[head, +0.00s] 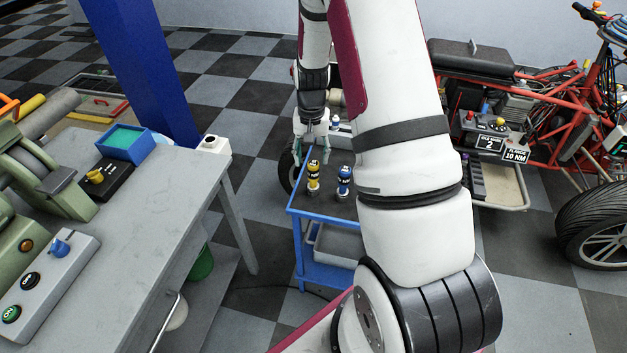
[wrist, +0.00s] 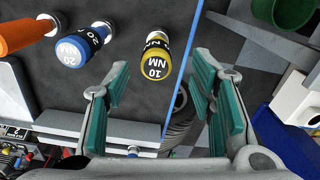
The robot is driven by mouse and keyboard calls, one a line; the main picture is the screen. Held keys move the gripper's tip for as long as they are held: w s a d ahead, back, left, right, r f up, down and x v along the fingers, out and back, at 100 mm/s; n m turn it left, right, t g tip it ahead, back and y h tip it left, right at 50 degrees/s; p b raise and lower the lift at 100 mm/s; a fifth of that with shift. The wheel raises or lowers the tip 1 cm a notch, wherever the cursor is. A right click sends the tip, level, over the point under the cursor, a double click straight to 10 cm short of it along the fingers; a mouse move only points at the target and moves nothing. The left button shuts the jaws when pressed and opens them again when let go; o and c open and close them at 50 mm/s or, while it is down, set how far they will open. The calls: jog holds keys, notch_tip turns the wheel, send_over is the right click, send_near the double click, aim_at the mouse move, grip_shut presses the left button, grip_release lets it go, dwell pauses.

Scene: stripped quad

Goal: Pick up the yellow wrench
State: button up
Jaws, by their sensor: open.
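The yellow wrench (wrist: 156,66) shows in the wrist view as a yellow-banded handle with a dark end marked 10 NM. It stands on the dark top of a blue cart, near the cart's edge. In the head view the yellow wrench (head: 313,180) stands left of a blue one (head: 344,183). My gripper (wrist: 160,80) is open and empty. In the wrist view the yellow handle lies between the fingertips, nearer the left one; I cannot tell the distance in depth.
A blue 20 NM wrench (wrist: 82,48) and an orange handle (wrist: 22,38) are left of the yellow one in the wrist view. The blue cart (head: 298,235) stands between a grey workbench (head: 150,215) and a red vehicle frame (head: 560,125). A blue post (head: 150,70) rises behind the bench.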

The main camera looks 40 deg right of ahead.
aim_at(313, 171)
jog(key=shift+d+f+p, duration=0.15)
jog(key=shift+f+p, duration=0.05)
jog(key=shift+f, duration=1.65)
jog(key=shift+d+f+p, duration=0.1)
jog(key=shift+f+p, duration=0.1)
jog(key=shift+f, duration=1.6)
jog(key=c, duration=1.1)
grip_shut()
jog(key=shift+r, duration=0.15)
